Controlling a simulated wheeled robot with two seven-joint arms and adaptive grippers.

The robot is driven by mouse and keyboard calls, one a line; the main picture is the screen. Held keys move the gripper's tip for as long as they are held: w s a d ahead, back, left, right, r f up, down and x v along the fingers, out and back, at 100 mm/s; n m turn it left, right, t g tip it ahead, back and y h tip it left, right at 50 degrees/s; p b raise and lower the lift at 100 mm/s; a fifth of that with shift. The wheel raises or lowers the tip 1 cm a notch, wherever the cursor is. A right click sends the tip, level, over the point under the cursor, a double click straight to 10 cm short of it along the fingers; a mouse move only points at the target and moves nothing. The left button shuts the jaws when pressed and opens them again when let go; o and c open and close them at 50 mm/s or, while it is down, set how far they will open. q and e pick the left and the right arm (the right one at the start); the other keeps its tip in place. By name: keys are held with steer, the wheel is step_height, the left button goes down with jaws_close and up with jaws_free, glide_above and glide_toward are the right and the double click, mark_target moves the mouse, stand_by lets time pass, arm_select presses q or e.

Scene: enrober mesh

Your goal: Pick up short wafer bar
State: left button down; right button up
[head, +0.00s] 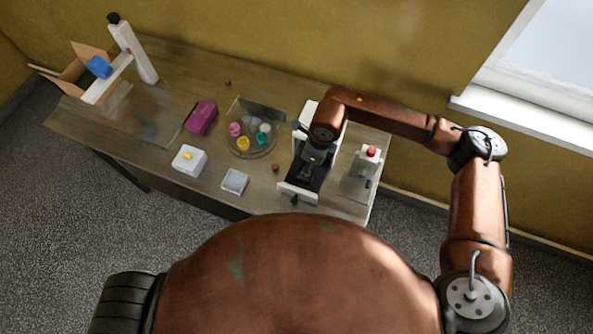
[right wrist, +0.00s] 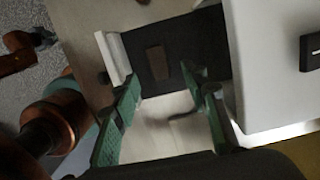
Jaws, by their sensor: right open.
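A short brown wafer bar (right wrist: 158,62) lies flat on the dark mesh bed (right wrist: 207,40) of the white enrober machine (head: 298,188). My right gripper (right wrist: 161,82) is open and empty, with its green fingers pointing toward the bar. In the right wrist view the bar shows just beyond the fingertips, between their two lines; I cannot tell the height gap. In the head view my right gripper (head: 311,163) hangs over the machine and hides the bar. My left gripper is not in view.
A white wall (right wrist: 262,60) stands close beside the mesh bed. A red-topped device (head: 367,160) is right of the machine. A round tray (head: 262,150) with coloured pots, a magenta box (head: 201,117), a white box (head: 189,160) and a grey tray (head: 235,181) stand left.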

steer(key=shift+a+f+p, duration=0.25)
steer(key=shift+f+p, duration=0.1)
steer(key=shift+f, duration=1.45)
steer(key=shift+a+f+p, duration=0.2)
steer(key=shift+f+p, duration=0.1)
steer(key=shift+f, duration=1.45)
steer(key=c, duration=1)
